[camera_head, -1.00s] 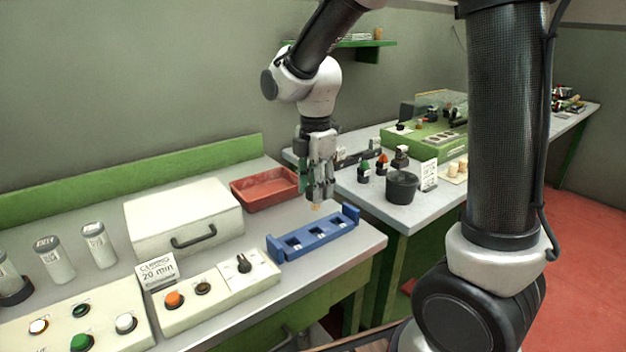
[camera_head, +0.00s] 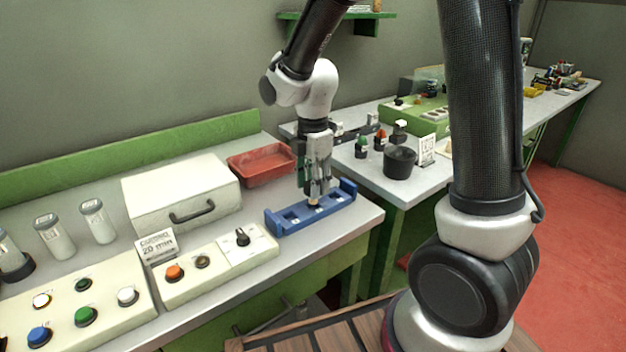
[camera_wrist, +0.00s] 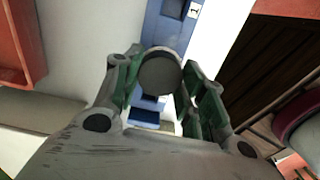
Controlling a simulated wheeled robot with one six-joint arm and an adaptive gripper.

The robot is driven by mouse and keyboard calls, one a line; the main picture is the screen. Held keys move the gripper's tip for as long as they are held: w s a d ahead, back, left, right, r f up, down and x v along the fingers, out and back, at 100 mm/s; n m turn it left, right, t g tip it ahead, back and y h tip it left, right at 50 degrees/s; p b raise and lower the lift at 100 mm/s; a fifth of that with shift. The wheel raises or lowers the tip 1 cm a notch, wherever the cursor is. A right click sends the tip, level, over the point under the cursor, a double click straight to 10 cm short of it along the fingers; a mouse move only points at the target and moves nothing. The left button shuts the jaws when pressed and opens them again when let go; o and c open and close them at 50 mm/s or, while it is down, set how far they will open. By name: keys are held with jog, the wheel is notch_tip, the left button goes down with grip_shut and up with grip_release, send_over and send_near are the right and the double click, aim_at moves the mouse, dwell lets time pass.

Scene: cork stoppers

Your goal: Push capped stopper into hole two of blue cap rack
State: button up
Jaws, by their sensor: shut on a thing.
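The blue cap rack (camera_head: 283,229) lies near the front edge of the grey bench, with raised ends and a row of square holes. My gripper (camera_head: 314,194) points down over the rack's middle.
A red tray (camera_head: 262,165) and a cream box with a handle (camera_head: 180,187) stand behind the rack. A control panel with a black knob (camera_head: 242,237) is close on its left. A black cup (camera_head: 400,162) stands on the bench to the right.

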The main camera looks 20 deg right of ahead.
jog(key=shift+f, duration=1.3)
dwell(1.8)
jog(key=o, duration=0.9)
notch_tip(320, 180, up, 12)
dwell(0.3)
